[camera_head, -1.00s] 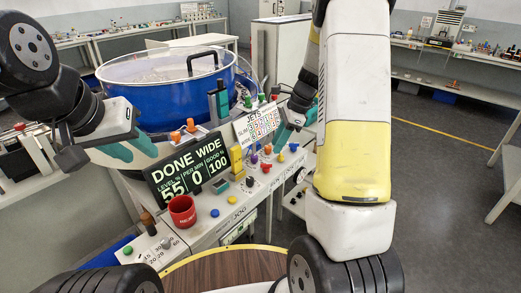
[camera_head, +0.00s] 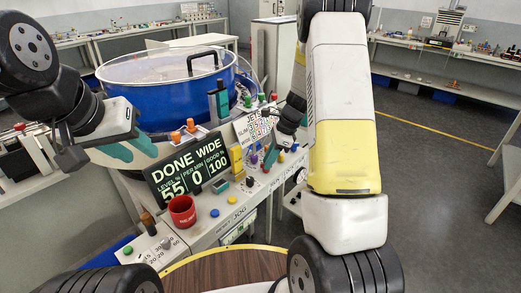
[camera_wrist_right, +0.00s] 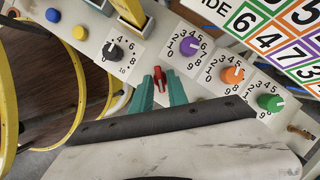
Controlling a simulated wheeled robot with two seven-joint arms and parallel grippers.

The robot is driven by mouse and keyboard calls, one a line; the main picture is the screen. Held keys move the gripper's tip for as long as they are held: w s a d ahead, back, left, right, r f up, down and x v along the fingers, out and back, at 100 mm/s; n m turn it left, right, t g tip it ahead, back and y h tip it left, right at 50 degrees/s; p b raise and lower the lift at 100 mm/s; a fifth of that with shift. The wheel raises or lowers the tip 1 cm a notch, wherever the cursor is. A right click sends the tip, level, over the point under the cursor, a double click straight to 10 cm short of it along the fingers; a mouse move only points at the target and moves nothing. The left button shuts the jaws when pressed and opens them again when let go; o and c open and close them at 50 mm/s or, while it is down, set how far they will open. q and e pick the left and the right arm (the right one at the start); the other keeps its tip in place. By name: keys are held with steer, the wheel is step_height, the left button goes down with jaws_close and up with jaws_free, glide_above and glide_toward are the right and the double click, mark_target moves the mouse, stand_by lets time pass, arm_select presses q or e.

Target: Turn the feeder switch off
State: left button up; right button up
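A small red switch lever (camera_wrist_right: 160,78) stands on the panel in the right wrist view. I cannot read a feeder label beside it. My right gripper (camera_wrist_right: 161,88) has its teal fingers apart, one on each side of the lever, with a narrow gap showing. In the head view my right gripper (camera_head: 271,155) is low over the panel's right part and hides the lever. My left gripper (camera_head: 128,150) has its teal fingers apart, empty, left of the display and in front of the blue bowl (camera_head: 165,100).
A jets card (camera_head: 252,127) stands behind my right gripper. A display (camera_head: 188,170) reads DONE WIDE.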

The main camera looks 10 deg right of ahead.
jaws_close()
steer(key=shift+w+n, duration=0.1)
steer(key=shift+n, duration=0.2)
steer(key=n+g, duration=0.1)
steer(key=n, duration=0.2)
steer(key=shift+w+n+g, duration=0.15)
steer(key=shift+n+g, duration=0.25)
steer(key=n+g+h, duration=0.1)
steer(key=n, duration=0.3)
steer(key=shift+w+a, duration=0.1)
steer(key=shift+w, duration=0.05)
steer(key=n, duration=0.2)
steer(key=n+g+h, duration=0.1)
steer(key=n, duration=0.2)
steer(key=shift+w+a+g, duration=0.1)
steer(key=shift+a+g, duration=0.05)
steer(key=shift+g, duration=0.15)
steer(key=shift+a+n+g+h, duration=0.15)
steer(key=shift+n+h, duration=0.35)
steer(key=shift+n, duration=0.6)
steer(key=shift+d+n+g+h, duration=0.15)
steer(key=shift+n+h, duration=0.35)
steer(key=shift+n, duration=0.6)
steer(key=shift+a, duration=0.1)
steer(key=shift+o, duration=2)
jaws_free()
